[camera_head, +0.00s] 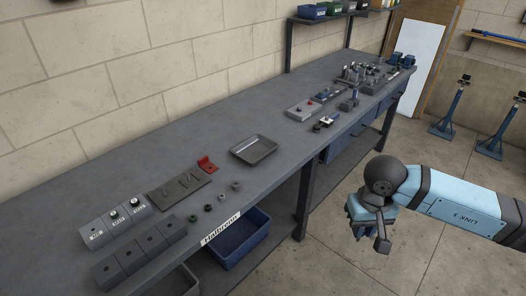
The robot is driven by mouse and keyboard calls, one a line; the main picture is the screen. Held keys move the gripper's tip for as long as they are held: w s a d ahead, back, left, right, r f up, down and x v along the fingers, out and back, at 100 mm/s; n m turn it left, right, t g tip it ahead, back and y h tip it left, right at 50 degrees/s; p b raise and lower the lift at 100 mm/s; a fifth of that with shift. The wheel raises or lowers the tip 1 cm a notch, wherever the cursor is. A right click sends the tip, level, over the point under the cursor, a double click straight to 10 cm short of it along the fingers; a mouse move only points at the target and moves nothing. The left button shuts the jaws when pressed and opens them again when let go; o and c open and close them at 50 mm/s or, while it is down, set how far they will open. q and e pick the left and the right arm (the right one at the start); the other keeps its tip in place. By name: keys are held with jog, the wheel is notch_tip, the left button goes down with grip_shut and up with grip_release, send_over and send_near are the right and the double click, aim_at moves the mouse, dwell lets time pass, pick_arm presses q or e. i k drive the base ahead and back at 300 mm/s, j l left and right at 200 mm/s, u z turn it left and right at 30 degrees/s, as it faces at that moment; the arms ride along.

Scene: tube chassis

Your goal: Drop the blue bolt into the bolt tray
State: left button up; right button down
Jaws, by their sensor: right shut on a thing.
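A shallow dark grey tray (253,149), which looks like the bolt tray, lies on the workbench near its front edge. It looks empty. My right gripper (381,240) hangs at the end of my arm from the right, pointing down over the floor in front of the bench. It is well to the right of the tray and apart from it. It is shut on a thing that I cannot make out. I see no blue bolt clearly anywhere. My left gripper is not in view.
Left of the tray are a red bracket (207,165), a dark plate (181,188), several small round parts and grey blocks (139,256). Right of it stands a grey box (303,110) with other fixtures beyond. A blue bin (241,243) sits below the bench top (150,150).

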aim_at(260, 152)
jog(key=i+l+u, duration=0.15)
jog(key=u, duration=0.95)
jog(key=i+l+u, duration=0.1)
jog(key=l+u, duration=0.55)
jog(key=l, duration=0.2)
jog(key=l+u, duration=0.2)
jog(key=l, duration=1.4)
